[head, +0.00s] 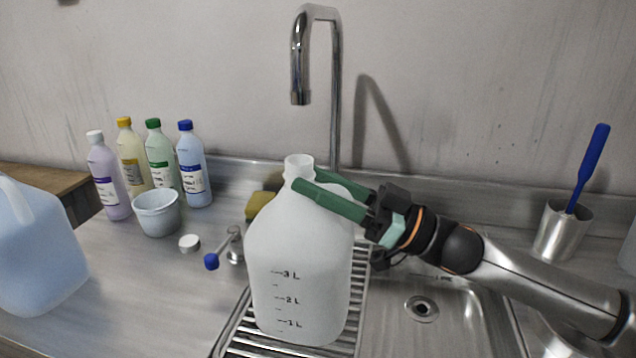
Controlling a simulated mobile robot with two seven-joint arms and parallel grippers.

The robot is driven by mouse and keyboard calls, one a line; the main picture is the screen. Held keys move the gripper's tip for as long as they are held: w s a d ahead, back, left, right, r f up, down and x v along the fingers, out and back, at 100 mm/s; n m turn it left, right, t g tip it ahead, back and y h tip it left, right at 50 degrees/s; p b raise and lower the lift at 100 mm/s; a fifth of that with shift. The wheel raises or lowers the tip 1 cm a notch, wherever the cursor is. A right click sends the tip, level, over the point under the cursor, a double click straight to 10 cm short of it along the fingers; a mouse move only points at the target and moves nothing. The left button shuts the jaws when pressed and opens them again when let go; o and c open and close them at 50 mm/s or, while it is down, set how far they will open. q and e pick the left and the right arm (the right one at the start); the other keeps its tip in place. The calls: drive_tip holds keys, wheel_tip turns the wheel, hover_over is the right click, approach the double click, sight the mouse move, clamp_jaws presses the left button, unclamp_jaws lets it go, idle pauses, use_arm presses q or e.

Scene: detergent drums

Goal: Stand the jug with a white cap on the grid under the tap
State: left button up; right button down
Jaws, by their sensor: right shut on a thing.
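A whitish translucent jug (300,265) with litre marks is upright over the metal grid (236,338) at the left of the sink. Its neck is open, with no cap on it. A loose white cap (189,242) lies on the counter to the left. I cannot tell whether the jug's base touches the grid. My left gripper is not in view.
A blue-tinted jug (38,250) stands at the left edge. Several capped bottles (192,170) and a pale bowl (157,213) stand behind. A blue-knobbed lever (212,261) and a sponge (258,204) are close to the jug. A metal cup (561,235) holds a blue brush (588,168).

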drive_tip(key=shift+f, duration=0.1)
drive_tip(key=shift+c, duration=1.8)
unclamp_jaws()
